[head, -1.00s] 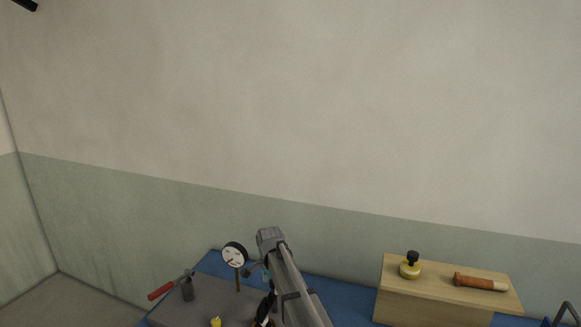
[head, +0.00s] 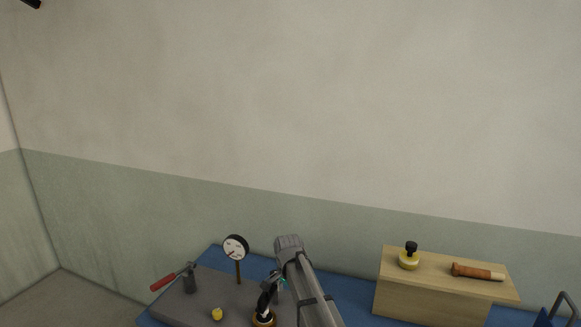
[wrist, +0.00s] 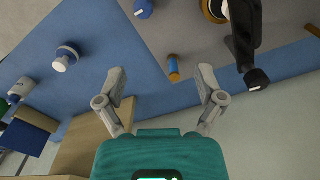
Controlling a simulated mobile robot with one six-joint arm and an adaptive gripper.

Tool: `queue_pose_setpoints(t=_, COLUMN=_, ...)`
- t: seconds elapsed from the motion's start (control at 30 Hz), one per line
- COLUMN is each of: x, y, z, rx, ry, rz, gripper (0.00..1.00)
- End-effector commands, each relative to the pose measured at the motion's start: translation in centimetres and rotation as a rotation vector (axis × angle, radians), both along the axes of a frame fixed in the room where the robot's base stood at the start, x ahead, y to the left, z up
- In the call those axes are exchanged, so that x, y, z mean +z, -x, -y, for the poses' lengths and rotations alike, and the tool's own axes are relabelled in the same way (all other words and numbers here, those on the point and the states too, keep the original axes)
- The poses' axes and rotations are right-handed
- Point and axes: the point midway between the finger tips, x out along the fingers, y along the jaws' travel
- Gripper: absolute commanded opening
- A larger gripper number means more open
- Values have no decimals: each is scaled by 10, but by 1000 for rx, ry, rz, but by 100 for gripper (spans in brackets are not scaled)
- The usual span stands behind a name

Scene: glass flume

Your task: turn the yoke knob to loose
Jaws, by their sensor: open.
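A black upright part on a round amber-rimmed base (head: 263,319) stands on the grey plate. In the wrist view it shows as a black arm (wrist: 243,35) at upper right, with a dark, white-marked end. A small yellow knob (head: 217,314) is on the plate to its left. I cannot tell for sure which part is the yoke knob. My gripper (wrist: 162,74) is open and empty, its two grey fingers spread. A short orange peg with a blue top (wrist: 173,68) shows between the fingertips, apart from them. In the head view my gripper is small and partly hidden by my arm.
A dial gauge (head: 236,248) on a thin post and a red-handled tool (head: 174,278) are on the grey plate (head: 208,292). To the right, a wooden block (head: 420,292) carries a yellow-and-black weight (head: 410,257) and a brown-handled item (head: 477,271). Wall rises behind.

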Motion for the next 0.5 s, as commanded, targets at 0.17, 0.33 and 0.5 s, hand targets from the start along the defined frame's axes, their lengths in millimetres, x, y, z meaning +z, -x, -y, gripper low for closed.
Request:
queue_pose_setpoints(t=0.17, x=-17, y=35, z=36, rx=107, ry=0, rz=0, gripper=87)
queue_pose_setpoints(t=0.33, x=-37, y=83, z=82, rx=273, ry=1, rz=-1, gripper=87)
queue_pose_setpoints(t=0.5, x=-57, y=136, z=124, rx=457, ry=1, rz=-1, gripper=87)
